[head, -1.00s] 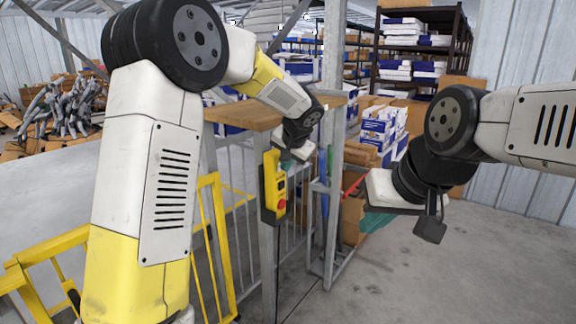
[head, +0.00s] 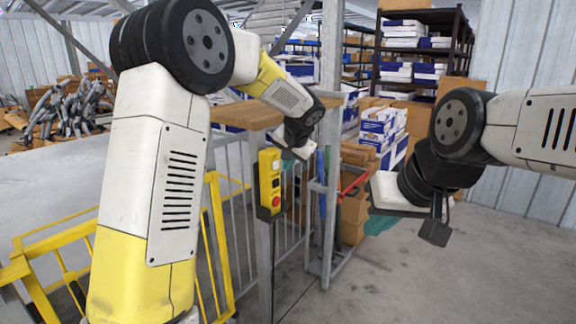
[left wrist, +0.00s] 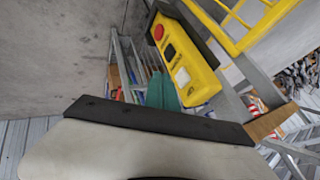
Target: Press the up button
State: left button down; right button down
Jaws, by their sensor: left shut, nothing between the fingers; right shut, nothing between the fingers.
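A yellow control box (head: 270,183) is fixed to a grey post, with a red button low on its face. In the left wrist view the box (left wrist: 185,60) shows a red button (left wrist: 158,32), a black button (left wrist: 170,52) and a white button (left wrist: 182,75) in a row. The white one is furthest from the red, at the upper end of the box. My left gripper (left wrist: 161,93) shows teal fingers, shut and empty, beside the white button; contact cannot be told. In the head view its fingers are mostly hidden behind the box. My right gripper (head: 379,225) is shut and empty, to the right.
A wooden-topped metal frame (head: 247,114) stands behind the box. A yellow railing (head: 215,245) is at the lower left. A red-handled grey metal stand (head: 325,235) is right of the box. Shelves and stacked boxes (head: 380,130) are further back. The floor at the lower right is clear.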

pick_arm(q)
jog(key=v, duration=0.9)
jog(key=shift+r, duration=0.15)
jog(key=shift+a, duration=0.1)
jog(key=s+a+n+g+h, duration=0.1)
jog(key=s+a+n, duration=0.1)
jog(key=s+a, duration=0.65)
jog(key=s+a+n+h, duration=0.2)
jog(key=s+a, duration=0.3)
jog(key=s, duration=0.7)
jog(key=s+f+n+h, duration=0.1)
jog(key=s+f, duration=0.3)
jog(key=s, duration=0.6)
jog(key=shift+a, duration=0.4)
